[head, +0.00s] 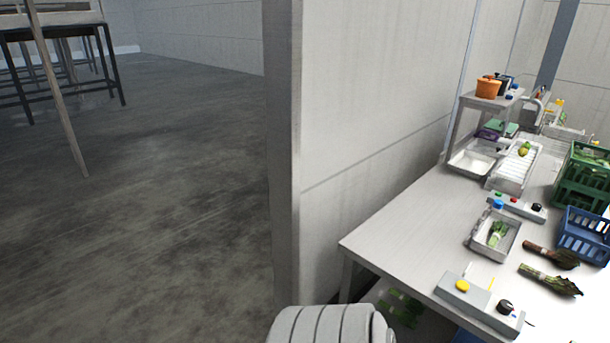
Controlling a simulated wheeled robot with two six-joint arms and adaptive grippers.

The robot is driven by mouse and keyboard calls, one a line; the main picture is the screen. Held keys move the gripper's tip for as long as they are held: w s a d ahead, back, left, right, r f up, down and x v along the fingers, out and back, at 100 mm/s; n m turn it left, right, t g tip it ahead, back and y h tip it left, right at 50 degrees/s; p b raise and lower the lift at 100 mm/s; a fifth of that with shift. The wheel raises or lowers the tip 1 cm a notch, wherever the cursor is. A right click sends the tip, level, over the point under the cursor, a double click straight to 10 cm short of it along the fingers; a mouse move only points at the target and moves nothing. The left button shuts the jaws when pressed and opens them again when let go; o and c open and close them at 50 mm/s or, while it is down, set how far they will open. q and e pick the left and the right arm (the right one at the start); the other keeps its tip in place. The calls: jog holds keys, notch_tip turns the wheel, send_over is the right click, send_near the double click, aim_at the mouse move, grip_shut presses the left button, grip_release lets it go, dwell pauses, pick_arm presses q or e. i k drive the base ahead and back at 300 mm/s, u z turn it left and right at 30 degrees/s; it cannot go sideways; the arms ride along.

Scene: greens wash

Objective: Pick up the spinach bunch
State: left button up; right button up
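No gripper shows in the head view; only a pale, rounded, ribbed part, likely of my own arm, is at the bottom edge. Leafy bunches are at the right on a white table (400,240). A small green bunch (497,232) lies in a white tray (478,241). A larger bunch with pale stems and dark green leaves (550,280) lies on the bare tabletop. A dark brownish bunch (551,254) lies just behind it. I cannot tell for sure which bunch is the spinach.
Green crate (582,178) and blue crate (585,235) stand at the table's right. Control boxes (480,305) (517,206), a white rack (514,166) and a shelf with pots (488,88) are on it. A wall edge (283,150) stands left; open floor (150,200) lies beyond.

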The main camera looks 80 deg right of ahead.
aim_at(498, 230)
jog(key=z, duration=4.7)
